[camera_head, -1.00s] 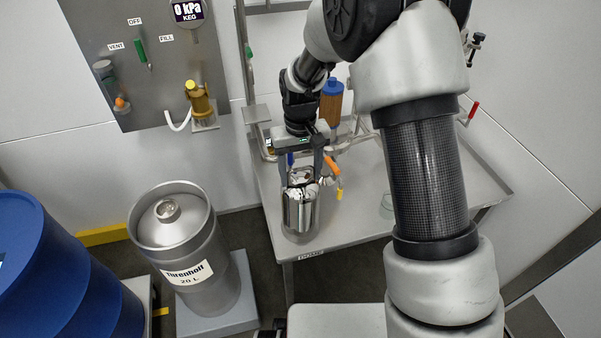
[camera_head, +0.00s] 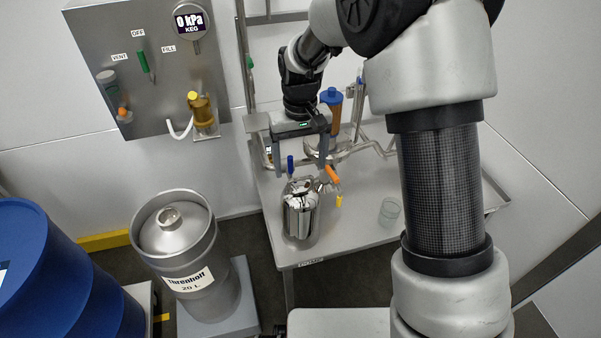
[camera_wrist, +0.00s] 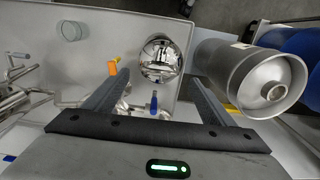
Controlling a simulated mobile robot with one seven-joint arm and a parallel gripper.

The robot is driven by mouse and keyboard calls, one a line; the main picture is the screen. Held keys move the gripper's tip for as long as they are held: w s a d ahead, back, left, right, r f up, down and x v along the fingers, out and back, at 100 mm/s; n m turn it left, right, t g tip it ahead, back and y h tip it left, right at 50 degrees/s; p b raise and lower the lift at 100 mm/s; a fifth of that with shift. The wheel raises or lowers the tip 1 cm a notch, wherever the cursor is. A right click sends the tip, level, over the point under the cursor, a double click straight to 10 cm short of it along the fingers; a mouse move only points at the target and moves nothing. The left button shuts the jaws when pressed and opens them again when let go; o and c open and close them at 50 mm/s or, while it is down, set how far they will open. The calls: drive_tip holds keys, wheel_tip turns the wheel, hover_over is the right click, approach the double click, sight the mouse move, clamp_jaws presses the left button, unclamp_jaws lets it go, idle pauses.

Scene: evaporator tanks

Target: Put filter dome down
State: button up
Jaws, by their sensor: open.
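The filter dome (camera_head: 300,212) is a shiny, mirror-like steel vessel with a rounded top. It stands upright on the steel table near its front left corner, and its rounded top also shows in the wrist view (camera_wrist: 160,62). My gripper (camera_head: 303,170) is open and empty, above and just behind the dome. In the wrist view the spread fingers (camera_wrist: 152,88) point toward the dome, which lies beyond their tips with nothing between them in grip. A blue handle (camera_head: 290,162) and an orange handle (camera_head: 332,174) show beside the dome.
A clear glass beaker (camera_head: 389,211) stands on the table (camera_head: 350,235) right of the dome. A brown cylinder with a blue cap (camera_head: 331,118) and pipework stand behind. A steel keg (camera_head: 185,245) and blue drum (camera_head: 50,270) are left. The table's front right is clear.

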drive_tip(key=s+d+r+m+t, duration=0.1)
drive_tip(key=s+d+r, duration=0.4)
drive_tip(key=r, duration=0.4)
drive_tip(key=s+d+r+m+t, duration=0.15)
drive_tip(key=s+d+r, duration=0.35)
drive_tip(key=r, duration=0.5)
drive_tip(key=s+d+r+t, duration=0.2)
drive_tip(key=s+d+t, duration=0.1)
drive_tip(key=s, duration=1)
drive_tip(key=shift+s+d+m+p, duration=0.15)
drive_tip(key=shift+d+m+p, duration=0.2)
drive_tip(key=shift+d, duration=0.35)
wheel_tip(320, 180, up, 20)
drive_tip(key=p, duration=2)
